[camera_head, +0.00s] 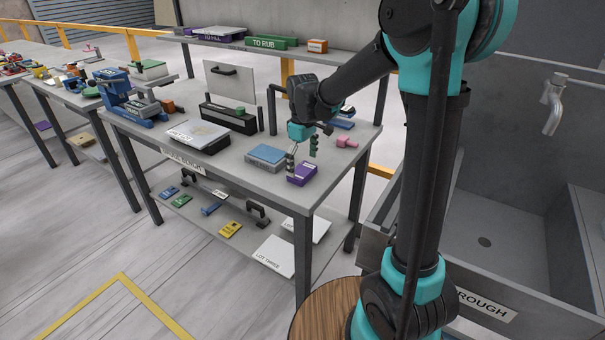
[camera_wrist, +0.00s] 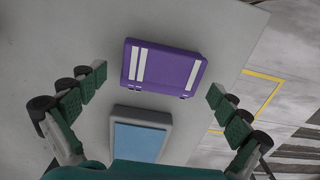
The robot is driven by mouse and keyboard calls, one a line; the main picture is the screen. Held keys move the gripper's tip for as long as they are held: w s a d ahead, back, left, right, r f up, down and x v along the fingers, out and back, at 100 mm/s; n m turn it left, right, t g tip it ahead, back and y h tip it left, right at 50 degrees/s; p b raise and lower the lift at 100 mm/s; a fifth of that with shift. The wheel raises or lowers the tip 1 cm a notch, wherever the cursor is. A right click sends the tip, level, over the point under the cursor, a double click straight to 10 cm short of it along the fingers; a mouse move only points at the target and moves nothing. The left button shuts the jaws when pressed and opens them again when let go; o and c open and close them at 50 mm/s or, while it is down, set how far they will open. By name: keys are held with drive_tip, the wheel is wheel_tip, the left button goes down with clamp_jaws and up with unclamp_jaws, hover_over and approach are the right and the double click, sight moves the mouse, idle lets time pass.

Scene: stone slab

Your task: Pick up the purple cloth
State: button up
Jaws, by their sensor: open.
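A purple block-like item (camera_head: 302,173) with white marks, which seems to be the purple cloth, lies near the front right corner of the bench top (camera_head: 232,165). In the wrist view the purple item (camera_wrist: 166,69) is a flat, box-shaped piece with white stripes, lying beyond the fingertips and between their lines. My gripper (camera_head: 303,157) is above the bench beside it; in the wrist view my gripper (camera_wrist: 158,82) is open, with green-padded fingers wide apart on either side. Nothing is between the fingers in contact with them.
A grey block with a blue top (camera_head: 266,156) lies just left of the purple item. A pink piece (camera_head: 347,142) and dark blue pieces (camera_head: 342,124) lie behind it. A scale-like box (camera_head: 197,134) stands farther left. A stone trough (camera_head: 490,235) is at right.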

sight(303, 169)
wheel_tip(303, 169, down, 2)
drive_tip(key=c, duration=1)
drive_tip(key=shift+r, duration=0.15)
wheel_tip(303, 169, up, 20)
idle(0.4)
